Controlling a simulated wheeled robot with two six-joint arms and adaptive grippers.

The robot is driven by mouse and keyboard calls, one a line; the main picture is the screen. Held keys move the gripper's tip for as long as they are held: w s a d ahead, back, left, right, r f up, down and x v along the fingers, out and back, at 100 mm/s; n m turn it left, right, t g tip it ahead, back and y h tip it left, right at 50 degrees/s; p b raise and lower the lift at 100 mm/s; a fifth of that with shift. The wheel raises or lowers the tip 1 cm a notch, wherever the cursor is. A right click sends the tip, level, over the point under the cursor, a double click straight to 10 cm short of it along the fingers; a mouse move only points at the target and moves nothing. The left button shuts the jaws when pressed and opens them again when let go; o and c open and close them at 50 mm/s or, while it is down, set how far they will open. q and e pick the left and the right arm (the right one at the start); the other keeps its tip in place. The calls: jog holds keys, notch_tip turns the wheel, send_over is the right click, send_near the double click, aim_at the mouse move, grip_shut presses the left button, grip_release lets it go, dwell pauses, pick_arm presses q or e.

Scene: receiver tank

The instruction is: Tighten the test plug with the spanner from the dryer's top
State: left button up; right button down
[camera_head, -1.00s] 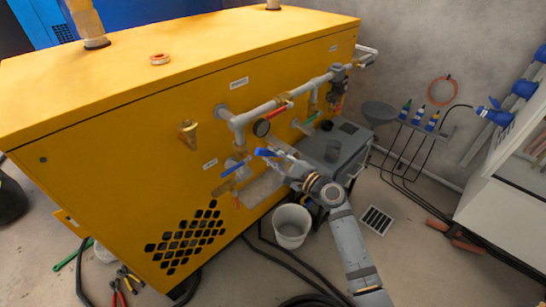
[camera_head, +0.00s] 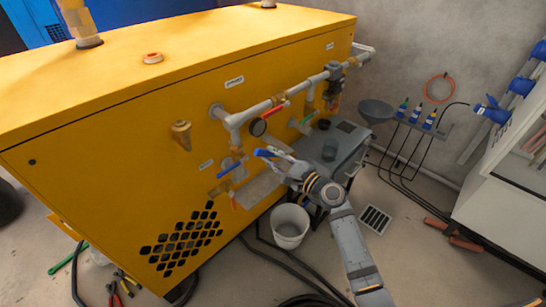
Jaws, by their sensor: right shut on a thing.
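I cannot tell the test plug among these fittings. My left gripper is not in view.
The yellow cabinet (camera_head: 110,140) fills the left side. A grey bucket (camera_head: 290,227) stands on the floor beside my right arm. Black hoses cross the floor. Pliers (camera_head: 118,287) lie at the lower left. A funnel (camera_head: 376,110) and several bottles are by the wall.

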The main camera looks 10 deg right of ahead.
jog(key=shift+w+d+f+b, duration=0.4)
jog(key=shift+d+f+b, duration=0.15)
jog(key=shift+d+b, duration=0.25)
jog(key=shift+f, duration=0.15)
jog(key=shift+w+d+f+b, duration=0.4)
jog(key=shift+d+b, duration=0.1)
jog(key=shift+b, duration=0.2)
jog(key=shift+r, duration=0.15)
jog(key=w+d+r+m, duration=0.4)
jog(key=w+d+m, duration=0.4)
jog(key=d+m, duration=0.4)
jog(key=shift+r+m, duration=0.15)
jog(key=shift+m, duration=0.75)
